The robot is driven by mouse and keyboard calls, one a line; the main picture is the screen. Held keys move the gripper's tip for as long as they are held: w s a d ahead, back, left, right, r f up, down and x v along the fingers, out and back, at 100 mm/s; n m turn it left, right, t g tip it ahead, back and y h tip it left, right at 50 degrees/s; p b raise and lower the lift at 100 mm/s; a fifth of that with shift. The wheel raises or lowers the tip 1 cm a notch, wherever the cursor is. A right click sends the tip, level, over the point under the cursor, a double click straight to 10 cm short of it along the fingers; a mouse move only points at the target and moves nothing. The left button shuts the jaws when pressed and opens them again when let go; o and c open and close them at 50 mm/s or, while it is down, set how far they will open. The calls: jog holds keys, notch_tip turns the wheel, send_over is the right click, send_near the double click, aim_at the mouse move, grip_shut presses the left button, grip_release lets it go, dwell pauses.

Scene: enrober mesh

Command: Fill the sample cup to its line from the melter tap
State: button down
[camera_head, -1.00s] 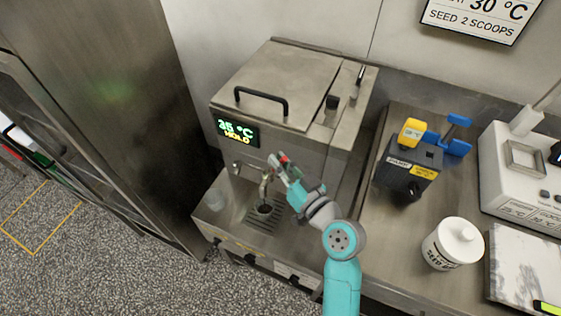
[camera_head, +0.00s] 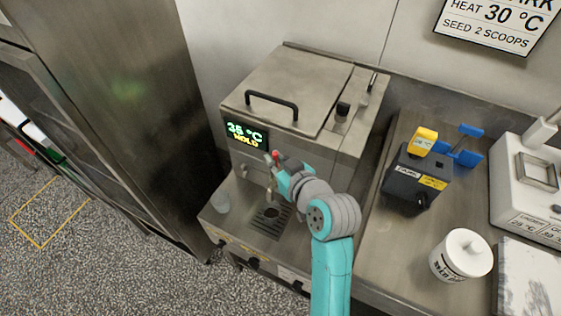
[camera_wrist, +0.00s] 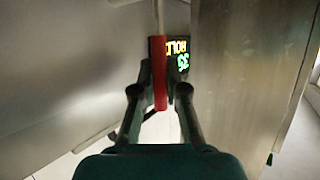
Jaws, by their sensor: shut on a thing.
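The melter (camera_head: 300,88) is a steel box with a lit display (camera_head: 246,135) that reads HOLD. Its tap (camera_head: 268,184) is on the front, above the slotted drip tray, and is partly hidden by my gripper. My gripper (camera_head: 277,164) is at the tap's red handle (camera_head: 275,155). In the wrist view the red handle (camera_wrist: 159,85) stands between the two fingers of my gripper (camera_wrist: 159,78), which are shut on it.
A dark device (camera_head: 413,180) with yellow and blue parts stands right of the melter. A tall steel cabinet (camera_head: 125,110) stands to the left.

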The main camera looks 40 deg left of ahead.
dwell(0.3)
jog(key=c, duration=1.2)
grip_release()
jog(key=v, duration=1.2)
jog(key=shift+r, duration=0.1)
jog(key=shift+a, duration=0.1)
